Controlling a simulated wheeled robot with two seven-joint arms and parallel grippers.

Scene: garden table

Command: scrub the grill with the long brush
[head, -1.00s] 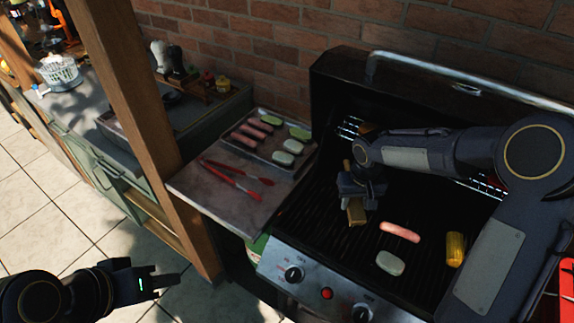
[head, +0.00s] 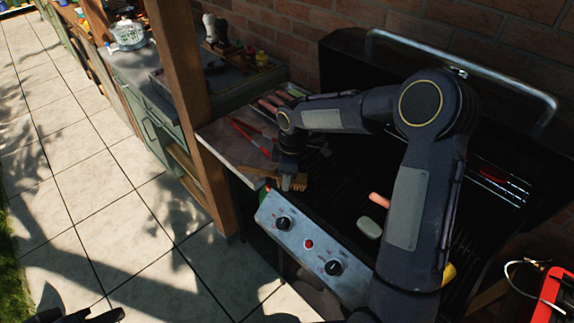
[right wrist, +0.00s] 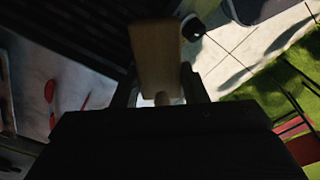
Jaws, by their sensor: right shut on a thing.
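My right gripper (head: 288,174) is shut on the brush (head: 300,183), at the front left corner of the grill (head: 338,208). In the right wrist view the brush's wooden part (right wrist: 156,55) stands up between the fingers. Its bristles and whether it touches the grate cannot be made out. The grill's lid is open, and my right arm covers much of the grate. My left gripper (head: 92,316) is cut off at the bottom left edge, far from the grill.
A sausage (head: 379,200), a pale green slice (head: 369,228) and a partly hidden corn piece (head: 449,272) lie on the grate. Red tongs (head: 243,134) lie on the side shelf (head: 222,138). A wooden post (head: 180,90) stands left of the shelf. A red object (head: 549,298) is at lower right.

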